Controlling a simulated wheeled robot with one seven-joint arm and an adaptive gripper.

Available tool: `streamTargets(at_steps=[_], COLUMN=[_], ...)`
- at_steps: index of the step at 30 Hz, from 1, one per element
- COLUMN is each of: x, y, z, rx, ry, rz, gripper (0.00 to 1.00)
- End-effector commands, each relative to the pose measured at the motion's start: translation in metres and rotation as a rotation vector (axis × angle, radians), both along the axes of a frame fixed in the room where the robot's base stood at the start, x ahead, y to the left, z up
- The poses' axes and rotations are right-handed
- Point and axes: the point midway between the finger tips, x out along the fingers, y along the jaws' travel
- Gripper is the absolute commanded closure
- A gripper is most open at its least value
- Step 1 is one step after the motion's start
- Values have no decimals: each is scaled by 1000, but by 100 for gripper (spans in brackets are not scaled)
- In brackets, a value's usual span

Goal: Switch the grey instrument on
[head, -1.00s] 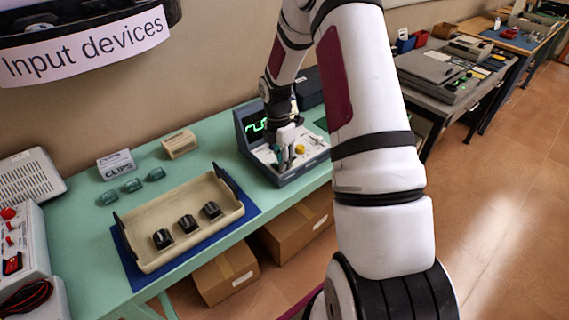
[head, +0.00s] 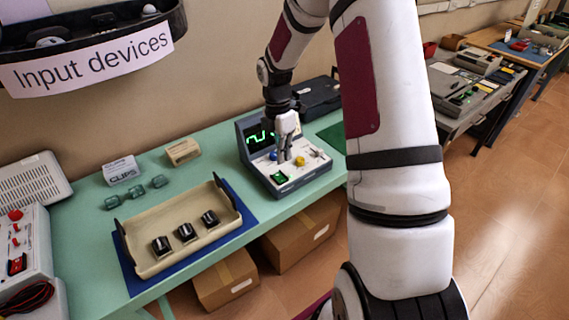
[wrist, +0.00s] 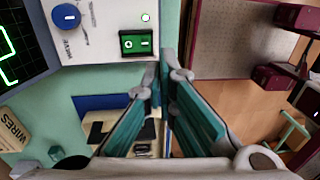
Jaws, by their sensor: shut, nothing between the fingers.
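The grey instrument (head: 287,187) stands on the green bench, with a dark screen (head: 259,136) showing a bright green trace. Its sloping panel carries a green rocker switch (head: 279,177), which also shows large in the wrist view (wrist: 138,43) with O and I marks. A small lamp (wrist: 146,17) beside the switch glows green. A blue knob (wrist: 66,16) is on the same panel. My gripper (head: 283,160) is above the panel, behind the switch in the head view. In the wrist view its fingertips (wrist: 164,76) are close together, empty, and apart from the switch.
A beige tray (head: 160,267) with black knobs lies on a blue mat left of the instrument. A yellow knob (head: 300,161) and a small toggle share the panel. A black case (head: 318,95) stands behind. Cardboard boxes (head: 226,280) are under the bench.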

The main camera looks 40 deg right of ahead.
Motion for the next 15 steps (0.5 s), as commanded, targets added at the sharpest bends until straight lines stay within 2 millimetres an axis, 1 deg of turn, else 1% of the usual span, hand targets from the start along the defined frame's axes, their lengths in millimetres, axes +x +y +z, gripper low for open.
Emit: streamTargets(at_steps=[1,6,10,15], x=[-1,-5,-6,-8], y=[-2,-1,-1,-1], z=[11,38,49,54], rx=[-2,-1,-1,0], ry=[-3,-1,0,2], rz=[-3,-3,-3,-2], gripper=[100,100,100,100])
